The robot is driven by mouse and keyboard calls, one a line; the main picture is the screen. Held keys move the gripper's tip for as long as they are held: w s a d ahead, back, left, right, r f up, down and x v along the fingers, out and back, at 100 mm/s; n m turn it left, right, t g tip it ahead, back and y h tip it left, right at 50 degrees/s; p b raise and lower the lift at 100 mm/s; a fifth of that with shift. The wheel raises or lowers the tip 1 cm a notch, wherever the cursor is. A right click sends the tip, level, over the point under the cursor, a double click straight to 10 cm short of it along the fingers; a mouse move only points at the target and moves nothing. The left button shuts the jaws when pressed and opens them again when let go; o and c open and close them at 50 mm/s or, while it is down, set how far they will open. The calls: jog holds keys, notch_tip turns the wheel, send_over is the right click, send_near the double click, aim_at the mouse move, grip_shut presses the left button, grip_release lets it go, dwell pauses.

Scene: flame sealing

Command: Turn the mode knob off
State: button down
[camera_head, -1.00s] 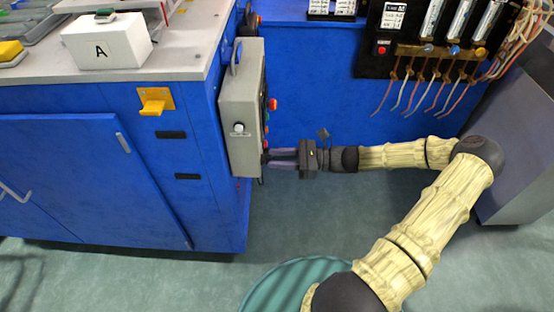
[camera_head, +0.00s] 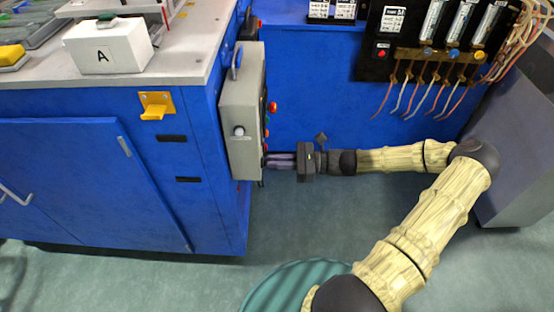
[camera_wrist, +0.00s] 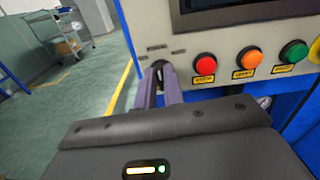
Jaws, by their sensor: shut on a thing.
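The mode knob (camera_wrist: 158,66) is a small dark knob on the grey control panel, at the tips of my gripper's fingers in the wrist view. My gripper (camera_head: 268,161) reaches the lower part of the panel's right face in the head view. Its two purple-grey fingers are closed around the knob, which is largely hidden between them. The grey control box (camera_head: 241,100) is mounted on the side of the blue cabinet. I cannot read the knob's setting.
Red (camera_wrist: 205,65), orange (camera_wrist: 248,58) and green (camera_wrist: 293,51) buttons sit in a row beside the knob. A dark screen (camera_wrist: 230,10) is above them. The blue cabinet (camera_head: 70,180) stands left. Green floor is open below my arm.

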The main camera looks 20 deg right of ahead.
jog(key=shift+s+a+f+n+p, duration=0.1)
jog(key=shift+s+n+p, duration=0.05)
jog(key=shift+n+p, duration=1.7)
jog(key=shift+s+f+n+p, duration=0.1)
jog(key=shift+n+p, duration=1.25)
jog(key=shift+n, duration=1)
jog(key=c, duration=1.5)
grip_release()
jog(key=p+v, duration=0.1)
jog(key=v, duration=1.6)
jog(key=shift+d, duration=0.2)
